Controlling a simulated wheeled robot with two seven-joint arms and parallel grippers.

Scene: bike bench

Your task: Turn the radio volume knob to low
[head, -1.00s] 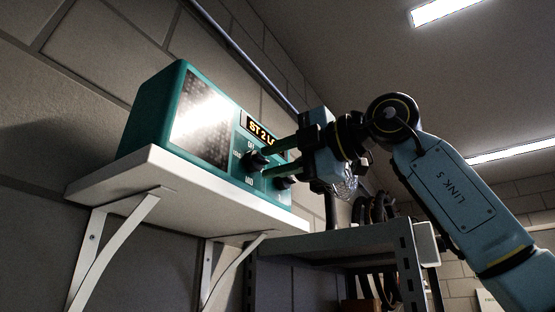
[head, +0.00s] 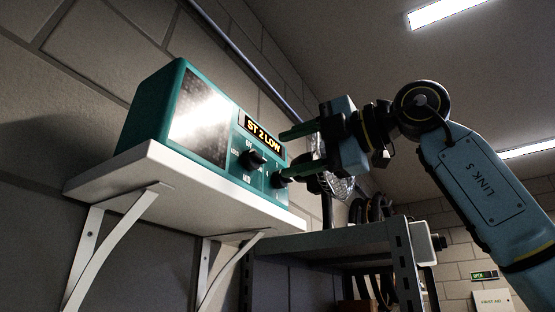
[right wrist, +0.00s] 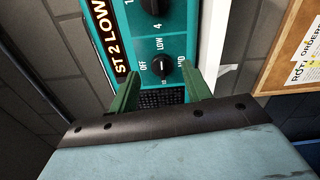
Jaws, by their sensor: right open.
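The teal radio (head: 150,120) stands on a white wall shelf in the head view. Its display (head: 262,134) reads "ST 2 LOW". The black volume knob (head: 254,159) has labels around it; in the right wrist view this knob (right wrist: 162,68) has its mark toward LOW. A second black knob (head: 279,179) sits to its right, and shows at the top of the right wrist view (right wrist: 155,5). My right gripper (head: 290,154) is open and empty, its green fingers apart, in front of the radio face and clear of the volume knob. My left gripper is out of view.
The white shelf (head: 180,190) hangs on brackets (head: 95,245) on the block wall. A grey metal rack (head: 330,243) with hanging coils stands just right of and below it. A cork board (right wrist: 285,45) shows at right in the right wrist view. Space right of the radio face is open.

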